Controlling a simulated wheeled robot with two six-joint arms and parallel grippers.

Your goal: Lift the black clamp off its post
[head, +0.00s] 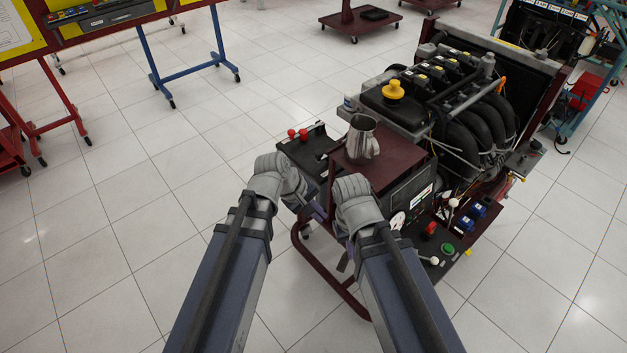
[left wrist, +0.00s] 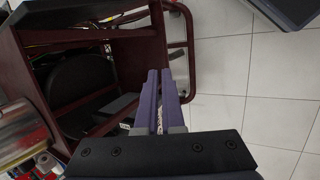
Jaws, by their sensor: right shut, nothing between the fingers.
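I cannot make out the black clamp or its post in either view. My left gripper (head: 318,212) is just below this tray in the head view, beside the trainer's maroon frame. In the left wrist view its two purple fingers (left wrist: 160,72) run close together with a narrow gap, and nothing is clearly held. My right gripper (head: 345,263) is lower, partly hidden by its own arm, near the trainer's front; it is shut and empty.
A metal jug (head: 362,138) stands on the maroon shelf (head: 385,171) close by. The engine (head: 450,90) rises behind it. A maroon tube rail (head: 325,275) curves around the trainer's lower front.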

